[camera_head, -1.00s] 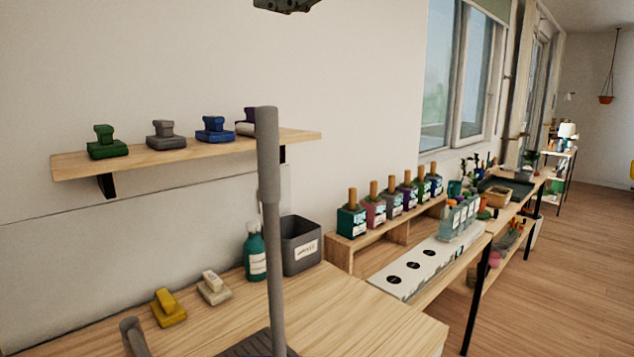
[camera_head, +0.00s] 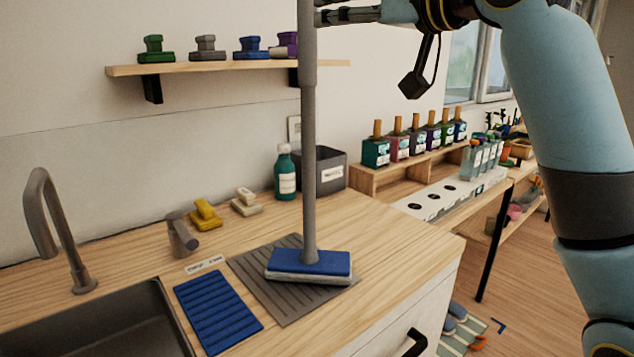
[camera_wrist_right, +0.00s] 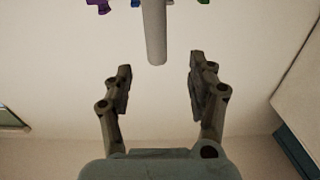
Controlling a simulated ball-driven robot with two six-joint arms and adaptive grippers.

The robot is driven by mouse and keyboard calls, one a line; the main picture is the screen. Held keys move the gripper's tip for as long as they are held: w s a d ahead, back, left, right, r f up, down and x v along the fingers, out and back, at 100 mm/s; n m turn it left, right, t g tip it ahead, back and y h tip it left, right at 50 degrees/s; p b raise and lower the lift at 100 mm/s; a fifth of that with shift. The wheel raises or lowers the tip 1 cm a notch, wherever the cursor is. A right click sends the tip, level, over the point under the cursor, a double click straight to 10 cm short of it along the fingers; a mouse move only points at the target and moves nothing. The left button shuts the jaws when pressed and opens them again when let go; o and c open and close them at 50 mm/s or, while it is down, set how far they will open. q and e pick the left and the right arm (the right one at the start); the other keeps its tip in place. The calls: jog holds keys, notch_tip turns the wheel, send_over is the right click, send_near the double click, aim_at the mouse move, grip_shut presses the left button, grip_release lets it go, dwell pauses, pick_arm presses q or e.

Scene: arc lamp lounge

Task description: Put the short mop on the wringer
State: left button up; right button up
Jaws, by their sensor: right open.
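The mop has a grey upright handle (camera_head: 309,150) and a blue head with a pale underside (camera_head: 308,264). It stands on a grey ribbed mat (camera_head: 285,303) on the counter, and the top of its handle is cut off in the head view. A blue ribbed plate (camera_head: 217,310) with a small label behind it lies left of the mat; it looks like the wringer. My right gripper (camera_head: 318,17) is beside the upper handle. In the right wrist view it (camera_wrist_right: 159,82) is open, with the handle end (camera_wrist_right: 156,35) in line with the gap, not gripped. My left gripper is out of view.
A sink (camera_head: 100,325) and a grey tap (camera_head: 60,230) are at left. Yellow (camera_head: 205,215) and cream (camera_head: 245,203) blocks, a teal bottle (camera_head: 286,175) and a grey bin (camera_head: 325,170) stand behind. A wall shelf (camera_head: 220,68) holds several coloured blocks.

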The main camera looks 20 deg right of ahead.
aim_at(307, 17)
jog(key=p+x, duration=0.1)
jog(key=x, duration=0.3)
jog(key=shift+w+a+r, duration=0.15)
jog(key=shift+w+a, duration=0.05)
jog(key=shift+w, duration=0.15)
jog(key=x, duration=0.1)
jog(key=p+x, duration=0.1)
jog(key=x, duration=0.3)
jog(key=shift+w+d+p, duration=0.25)
jog(key=shift+p, duration=0.05)
jog(key=shift+s+d, duration=0.1)
jog(key=shift+c, duration=0.2)
grip_shut()
